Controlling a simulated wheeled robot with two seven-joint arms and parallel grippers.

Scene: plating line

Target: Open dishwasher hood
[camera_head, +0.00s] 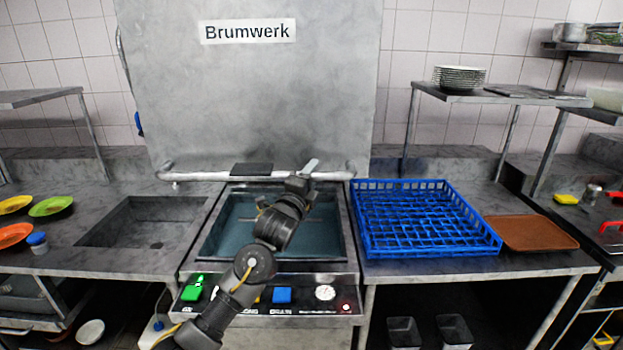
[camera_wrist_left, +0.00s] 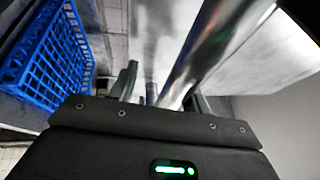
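The grey metal dishwasher hood (camera_head: 250,100), labelled Brumwerk, stands raised, with the teal-looking tub (camera_head: 237,240) uncovered below it. A tubular handle (camera_head: 225,175) runs along the hood's lower front edge. My left gripper (camera_head: 306,171) is at the right part of this handle, and its arm crosses in front of the tub. In the left wrist view, the shiny handle bar (camera_wrist_left: 205,55) passes between the fingers of my left gripper (camera_wrist_left: 160,90). The fingers look apart, with a gap beside the bar. My right gripper is not in view.
A blue dish rack (camera_head: 425,250) stands on the counter right of the tub, with a brown tray (camera_head: 530,233) beside it. A sink (camera_head: 145,222) and coloured plates (camera_head: 50,206) are at left. A control panel (camera_head: 325,293) fronts the machine. Stacked plates (camera_head: 459,77) sit on a shelf.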

